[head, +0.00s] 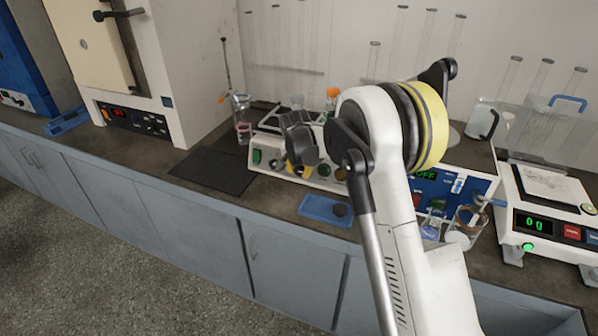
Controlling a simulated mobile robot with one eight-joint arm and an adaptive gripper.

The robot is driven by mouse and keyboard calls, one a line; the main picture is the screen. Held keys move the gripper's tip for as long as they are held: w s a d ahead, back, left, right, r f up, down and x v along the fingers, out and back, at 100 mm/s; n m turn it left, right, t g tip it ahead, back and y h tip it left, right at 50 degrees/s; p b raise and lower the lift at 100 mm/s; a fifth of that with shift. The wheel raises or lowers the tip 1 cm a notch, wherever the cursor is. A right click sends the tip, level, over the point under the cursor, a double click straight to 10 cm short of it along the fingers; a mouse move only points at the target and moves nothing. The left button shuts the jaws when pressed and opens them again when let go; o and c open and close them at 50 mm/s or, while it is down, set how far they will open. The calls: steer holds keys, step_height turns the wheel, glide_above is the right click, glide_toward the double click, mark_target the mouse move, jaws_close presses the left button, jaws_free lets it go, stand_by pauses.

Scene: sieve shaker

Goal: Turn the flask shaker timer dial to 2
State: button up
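The flask shaker (264,143) looks like the low cream unit at the back of the bench, with a green switch (257,156) at the left of its front panel and several dark round knobs. One knob (325,171) shows just right of my gripper. My gripper (300,166), dark grey with yellow parts at its lower end, is right in front of the panel and hides part of it. I cannot tell whether it touches a dial or how far its fingers are apart. The timer dial's marks and setting are too small to read.
A blue tray (320,209) lies in front of the unit, with a dark mat (212,171) to the left. A blue-fronted device (470,185), beakers (468,222) and a balance (548,205) reading 0 g stand to the right. A large cream cabinet (185,60) stands at left.

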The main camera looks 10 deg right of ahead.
jaws_close()
steer(key=shift+a+n+g+h+p, duration=0.1)
steer(key=shift+n+g+h+p, duration=0.55)
steer(key=shift+n+g+h, duration=0.2)
steer(key=n+g+h, duration=0.1)
steer(key=n+h, duration=0.2)
steer(key=shift+f+g+h, duration=0.1)
steer(key=shift+g+h, duration=0.25)
steer(key=n+h+b, duration=0.1)
steer(key=n+h, duration=0.2)
steer(key=h, duration=0.1)
steer(key=shift+f+g, duration=0.1)
steer(key=shift+g, duration=0.2)
steer(key=shift+n+h+b, duration=0.8)
steer(key=shift+n+h, duration=0.45)
steer(key=shift+h, duration=0.05)
